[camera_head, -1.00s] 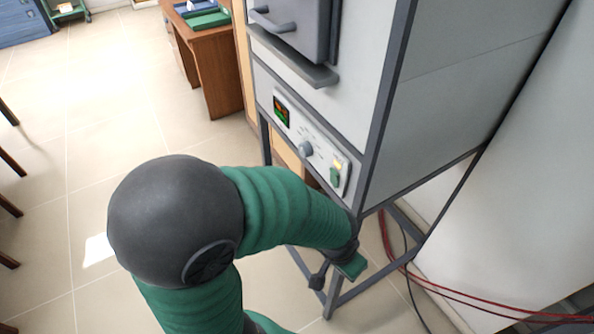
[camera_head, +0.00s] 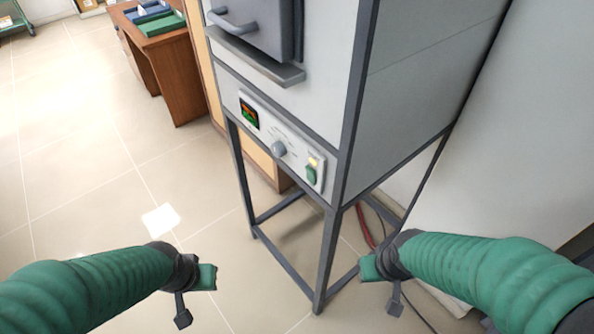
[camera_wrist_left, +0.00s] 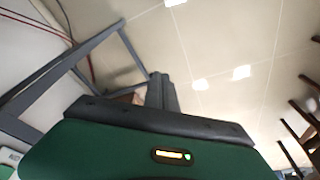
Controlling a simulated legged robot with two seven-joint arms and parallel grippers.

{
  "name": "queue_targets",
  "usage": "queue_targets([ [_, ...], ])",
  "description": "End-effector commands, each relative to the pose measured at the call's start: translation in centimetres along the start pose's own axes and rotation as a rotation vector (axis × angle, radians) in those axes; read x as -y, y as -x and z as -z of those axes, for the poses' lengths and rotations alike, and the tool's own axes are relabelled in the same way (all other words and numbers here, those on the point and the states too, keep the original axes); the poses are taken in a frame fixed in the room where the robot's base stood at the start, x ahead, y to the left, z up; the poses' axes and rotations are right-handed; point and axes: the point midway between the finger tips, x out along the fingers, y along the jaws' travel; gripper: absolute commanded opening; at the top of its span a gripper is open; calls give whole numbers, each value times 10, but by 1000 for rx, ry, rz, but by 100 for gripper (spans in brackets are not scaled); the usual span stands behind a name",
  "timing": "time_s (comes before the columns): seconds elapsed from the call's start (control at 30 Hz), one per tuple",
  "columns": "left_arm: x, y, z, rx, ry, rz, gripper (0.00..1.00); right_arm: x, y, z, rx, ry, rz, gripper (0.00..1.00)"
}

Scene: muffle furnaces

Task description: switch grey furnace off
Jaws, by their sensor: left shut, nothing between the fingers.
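The grey furnace (camera_head: 285,110) stands on a dark metal frame in the middle of the head view. Its front panel has a lit display (camera_head: 249,114) with red and green digits, a grey round knob (camera_head: 279,149) and a green switch (camera_head: 311,175). A yellowish light shows at the switch's top. My left gripper (camera_head: 183,318) is shut and empty, low and left of the panel, apart from it. Its dark fingers (camera_wrist_left: 162,92) also show in the left wrist view. My right gripper (camera_head: 394,308) is right of the frame's front leg; its jaw opening is unclear.
The furnace's frame (camera_head: 325,260) has legs and low bars between my grippers. A handle and ledge (camera_head: 258,62) jut out above the panel. Red cables (camera_head: 365,228) run behind the frame. A brown desk (camera_head: 175,70) stands at the back left. The floor at left is clear.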

Motion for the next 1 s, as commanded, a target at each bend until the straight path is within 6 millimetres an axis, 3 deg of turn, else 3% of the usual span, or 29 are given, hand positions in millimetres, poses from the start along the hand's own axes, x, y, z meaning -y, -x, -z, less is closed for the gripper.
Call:
queue_targets([
  [0.13, 0, 8, 11, -26, -12, 5, 0, 0, 14, 3, 0, 0, 0, 36],
  [0.27, -11, 28, 62, -160, -86, -9, 0, 0, 65, 15, 0, 0, 0, 36],
  [0.4, -63, 52, 122, -369, -177, -162, 0, 0, 124, 30, -2, 0, 0, 36],
  [0.5, -106, 69, 144, -483, -198, -313, 0, 0, 149, 36, -1, 0, 0, 36],
  [0.6, -136, 82, 152, -552, -197, -427, 0, 0, 161, 38, -1, 0, 0, 36],
  [0.7, -149, 87, 155, -583, -192, -483, 0, 0, 163, 38, 0, 0, 0, 36],
  [1.0, -151, 85, 156, -591, -192, -491, 0, 0, 159, 38, 0, 0, 0, 36],
])
